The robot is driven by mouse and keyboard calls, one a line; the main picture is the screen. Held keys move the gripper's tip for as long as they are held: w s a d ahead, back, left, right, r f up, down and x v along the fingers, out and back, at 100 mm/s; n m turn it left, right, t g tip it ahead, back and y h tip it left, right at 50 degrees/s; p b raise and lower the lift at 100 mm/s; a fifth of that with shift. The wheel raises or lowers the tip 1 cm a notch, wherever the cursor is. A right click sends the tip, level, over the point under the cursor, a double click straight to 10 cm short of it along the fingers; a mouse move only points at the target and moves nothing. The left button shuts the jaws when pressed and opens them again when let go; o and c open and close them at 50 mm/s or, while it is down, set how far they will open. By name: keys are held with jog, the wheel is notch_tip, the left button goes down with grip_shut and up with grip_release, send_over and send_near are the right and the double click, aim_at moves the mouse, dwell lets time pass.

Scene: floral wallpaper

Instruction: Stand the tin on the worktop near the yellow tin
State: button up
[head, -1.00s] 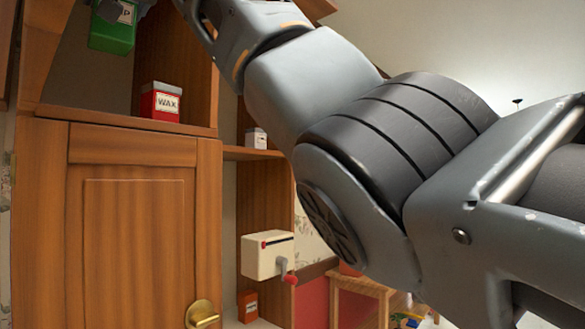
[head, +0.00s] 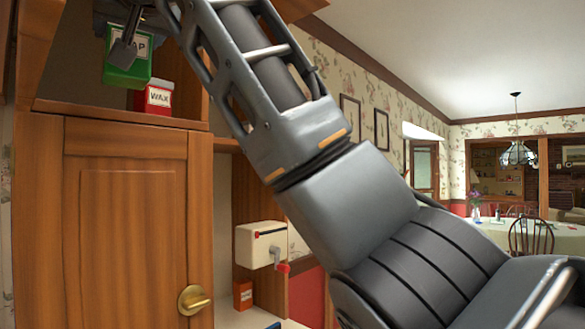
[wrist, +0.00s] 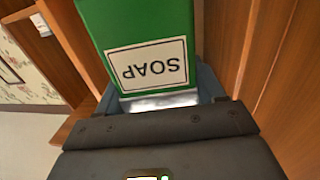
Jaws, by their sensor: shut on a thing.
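A green tin labelled SOAP (head: 124,72) is held by my gripper (head: 128,42) in front of the open upper cupboard in the head view. The green tin (wrist: 140,30) fills the top middle of the wrist view, its label upside down there. My gripper (wrist: 165,102) is shut on it. The worktop (head: 232,319) shows as a small pale strip at the bottom of the head view. I see no yellow tin in either view.
A red WAX tin (head: 154,98) stands on the upper cupboard's shelf, partly behind the green tin. Below is a closed wooden door (head: 125,225) with a brass handle. A cream box with a red crank (head: 260,245) is above a small orange-red tin (head: 243,295).

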jog(key=s+d+f+m+t+h, duration=0.1)
jog(key=s+d+f+m+h, duration=0.1)
jog(key=d+f, duration=1.3)
jog(key=s+d+f+m+t+h, duration=0.1)
jog(key=s+d+f+m+h, duration=0.2)
jog(key=d+f, duration=1.2)
jog(key=s+d+f+m+t+h, duration=0.2)
jog(key=s+d+f+h, duration=0.4)
jog(key=f, duration=4.8)
jog(key=s+d, duration=0.1)
jog(key=d, duration=0.8)
jog(key=shift+s+d+f+m, duration=0.15)
jog(key=shift+d+f+m, duration=0.15)
jog(key=shift+f+m, duration=0.1)
jog(key=shift+f+b, duration=0.7)
jog(key=shift+b, duration=0.1)
